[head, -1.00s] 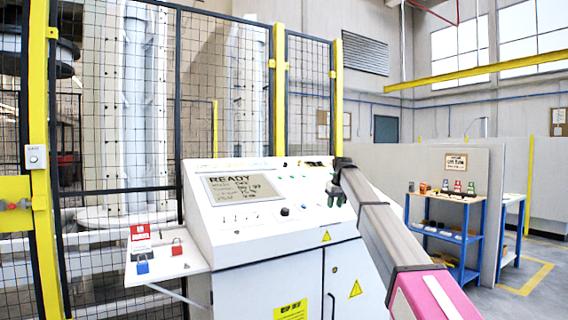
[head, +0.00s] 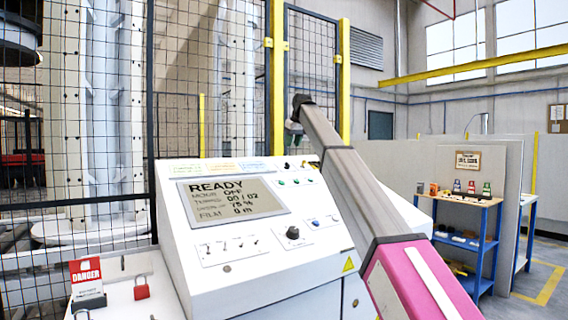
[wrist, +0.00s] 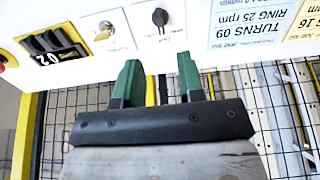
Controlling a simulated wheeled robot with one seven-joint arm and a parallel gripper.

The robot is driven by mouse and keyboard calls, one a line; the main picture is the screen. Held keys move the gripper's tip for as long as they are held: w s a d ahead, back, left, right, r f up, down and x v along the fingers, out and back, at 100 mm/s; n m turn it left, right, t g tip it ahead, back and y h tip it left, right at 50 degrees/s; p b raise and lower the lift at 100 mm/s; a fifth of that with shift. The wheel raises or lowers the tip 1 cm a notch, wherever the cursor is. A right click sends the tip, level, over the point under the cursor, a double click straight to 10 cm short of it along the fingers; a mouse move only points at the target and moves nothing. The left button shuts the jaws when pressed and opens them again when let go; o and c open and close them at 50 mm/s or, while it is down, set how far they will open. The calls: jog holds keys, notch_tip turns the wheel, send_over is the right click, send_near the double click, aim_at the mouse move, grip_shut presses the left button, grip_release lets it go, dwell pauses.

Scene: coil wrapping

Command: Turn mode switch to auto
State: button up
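The white console (head: 240,265) has a display (head: 232,202) reading READY, mode apparently OFF, turns 00 / 02. In the wrist view a black rotary knob (wrist: 160,17) sits on the panel, just beyond the gap between my green fingertips. Its small label is not legible, so I cannot tell if it is the mode switch. Another black knob (head: 293,232) is on the console's lower face. My gripper (wrist: 158,78) is open and empty, its fingers apart and not visibly touching the knob. In the head view my gripper (head: 299,106) is raised above the console's upper right part.
A key switch (wrist: 104,30) and a thumbwheel counter (wrist: 52,46) showing 02 sit beside the knob. Printed cards (wrist: 240,25) are on its other side. A mesh fence (head: 180,90) stands behind the console. A red padlock (head: 141,288) lies on the side shelf.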

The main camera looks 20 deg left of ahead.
aim_at(287, 163)
jog(key=x, duration=1)
jog(key=shift+w+a+f, duration=0.15)
jog(key=shift+w+a, duration=0.15)
jog(key=shift+w, duration=0.05)
grip_shut()
